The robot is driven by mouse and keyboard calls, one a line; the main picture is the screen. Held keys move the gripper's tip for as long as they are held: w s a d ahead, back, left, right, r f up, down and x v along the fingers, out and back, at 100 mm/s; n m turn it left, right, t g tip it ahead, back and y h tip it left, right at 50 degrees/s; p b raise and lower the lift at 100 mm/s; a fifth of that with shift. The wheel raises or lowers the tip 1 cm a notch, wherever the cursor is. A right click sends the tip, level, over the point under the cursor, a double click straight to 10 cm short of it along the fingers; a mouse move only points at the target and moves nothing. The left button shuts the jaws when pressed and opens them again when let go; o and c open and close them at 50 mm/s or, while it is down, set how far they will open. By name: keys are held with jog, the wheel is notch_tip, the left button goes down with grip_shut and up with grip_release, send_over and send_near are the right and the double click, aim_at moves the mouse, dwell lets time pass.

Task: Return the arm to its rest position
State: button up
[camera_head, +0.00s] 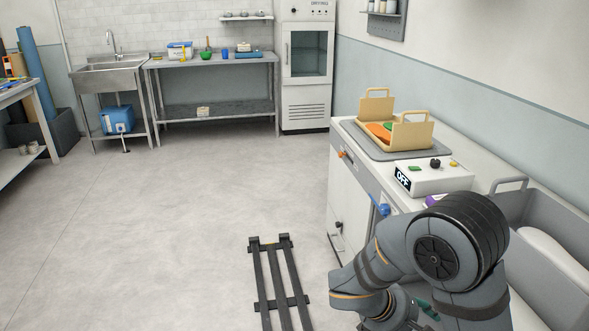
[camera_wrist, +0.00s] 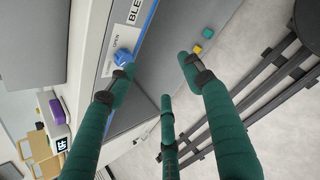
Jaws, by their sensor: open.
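My arm (camera_head: 455,245) is bent at the lower right of the head view, beside the white machine cabinet (camera_head: 341,190). My gripper (camera_wrist: 156,70) has green fingers, spread apart with nothing between them in the wrist view. One fingertip appears close to a blue knob (camera_wrist: 122,57) beside an "OPEN" label; I cannot tell whether they touch. The blue knob also shows in the head view (camera_head: 383,209), on the cabinet's front. In the head view, most of the gripper is hidden behind the arm; only bits of green show low down.
A control box (camera_head: 432,178) reading OFF and a wooden tray holder (camera_head: 412,134) with orange and green items stand on the cabinet. A dark rail frame (camera_head: 275,275) lies on the floor left of my arm. A grey bin (camera_head: 560,235) is at right. The floor at left is clear.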

jog(key=a, duration=0.1)
jog(key=w+a+t+y, duration=0.1)
jog(key=a, duration=0.1)
jog(key=shift+a+f+n, duration=0.1)
jog(key=shift+f+n, duration=0.05)
jog(key=shift+n, duration=0.25)
